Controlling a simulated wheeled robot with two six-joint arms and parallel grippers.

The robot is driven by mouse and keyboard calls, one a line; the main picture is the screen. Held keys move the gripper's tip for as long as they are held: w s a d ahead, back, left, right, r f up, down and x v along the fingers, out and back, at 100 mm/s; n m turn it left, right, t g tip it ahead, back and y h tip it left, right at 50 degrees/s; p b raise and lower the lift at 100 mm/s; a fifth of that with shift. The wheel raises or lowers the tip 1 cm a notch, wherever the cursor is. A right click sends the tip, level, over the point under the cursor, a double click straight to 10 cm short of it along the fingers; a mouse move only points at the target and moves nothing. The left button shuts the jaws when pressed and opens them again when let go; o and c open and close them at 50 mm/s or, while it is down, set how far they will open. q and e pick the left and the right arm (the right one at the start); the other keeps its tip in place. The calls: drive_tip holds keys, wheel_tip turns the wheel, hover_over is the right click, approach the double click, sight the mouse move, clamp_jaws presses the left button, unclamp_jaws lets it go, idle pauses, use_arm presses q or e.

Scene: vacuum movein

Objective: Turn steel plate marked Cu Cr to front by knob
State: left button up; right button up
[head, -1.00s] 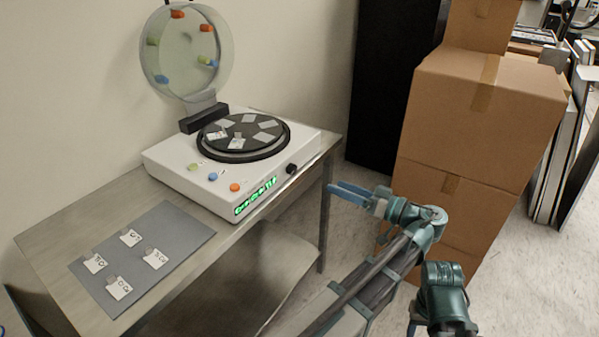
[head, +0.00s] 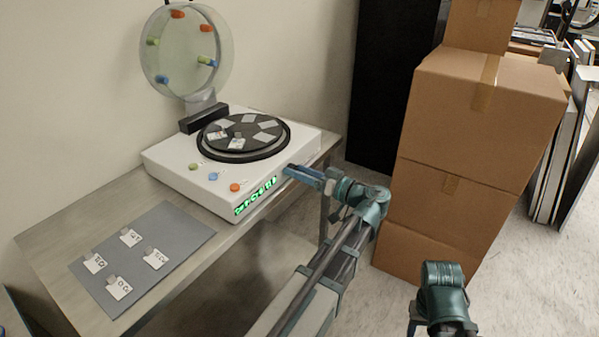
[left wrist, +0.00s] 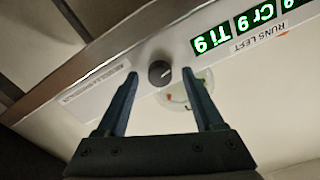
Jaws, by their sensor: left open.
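The white machine (head: 165,178) on the table carries a round black turntable (head: 268,150) with several steel plates (head: 238,130). The plates' marks are too small to read. A black knob (left wrist: 160,72) with a pale pointer line is on the machine's front face. In the left wrist view it lies between the open fingertips of my left gripper (left wrist: 159,78), with visible gaps on both sides. In the head view my left gripper (head: 287,172) is at the front right of the machine and hides the knob. My right gripper (head: 412,327) is mostly cut off at the bottom edge.
A green display (left wrist: 240,27) beside the knob shows Ti 9 and Cr 9, with a "RUNS LEFT" label. A raised round clear lid (head: 185,55) stands behind the turntable. Labelled cards lie on a grey mat (head: 185,222). Cardboard boxes (head: 470,130) stand at right.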

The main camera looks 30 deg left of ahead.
use_arm(q)
clamp_jaws()
idle(0.3)
drive_tip(key=shift+f+m, duration=0.1)
drive_tip(key=shift+m, duration=7.7)
